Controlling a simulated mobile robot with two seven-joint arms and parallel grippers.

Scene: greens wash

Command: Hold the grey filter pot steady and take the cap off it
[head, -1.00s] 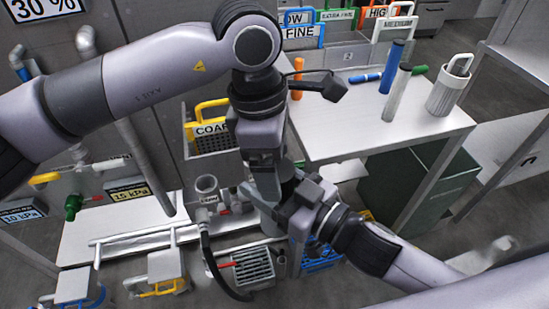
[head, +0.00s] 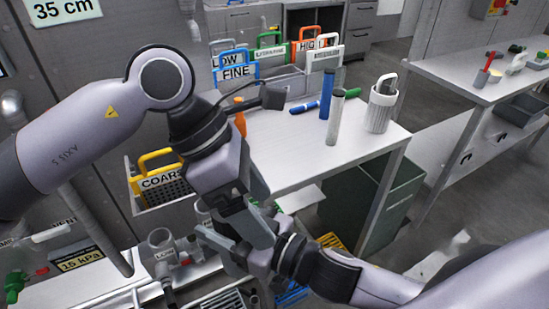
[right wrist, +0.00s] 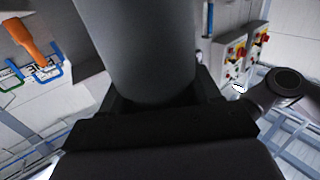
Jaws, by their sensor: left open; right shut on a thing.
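In the right wrist view a smooth dark grey cylinder (right wrist: 140,45), which appears to be the grey filter pot, stands up between the jaws of my right gripper (right wrist: 160,98). That gripper is shut on it. In the head view my right gripper (head: 225,243) and my left gripper (head: 255,225) are close together and overlap in the picture. The held pot is mostly hidden there behind hands and arms. I cannot make out its cap, nor whether the left fingers touch it.
An open grey cup-shaped fitting (head: 161,242) stands left of the hands. A yellow-handled COARSE basket (head: 160,183) is beyond it. The white bench (head: 275,160) carries a blue cylinder (head: 327,95), a pale cylinder (head: 335,118) and a white ribbed container (head: 381,108). Open floor lies at right.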

